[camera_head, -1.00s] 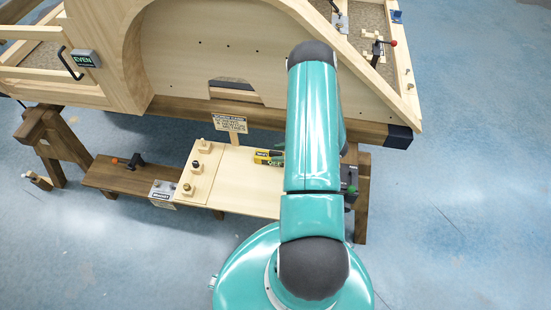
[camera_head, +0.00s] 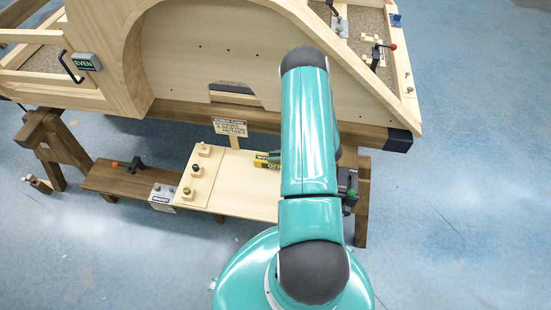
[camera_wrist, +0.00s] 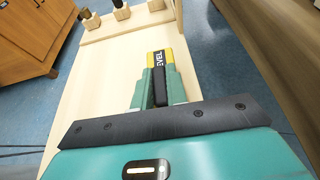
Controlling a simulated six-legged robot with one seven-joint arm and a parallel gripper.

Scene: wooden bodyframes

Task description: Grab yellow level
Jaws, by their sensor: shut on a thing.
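The yellow level (camera_head: 265,161) shows beside my arm in the head view, over the pale board of the low bench, with its right part hidden behind the arm. My arm hides the gripper in the head view. I cannot tell whether the level touches the board.
The large wooden frame (camera_head: 200,65) rises at the back. Blue floor is free at the right.

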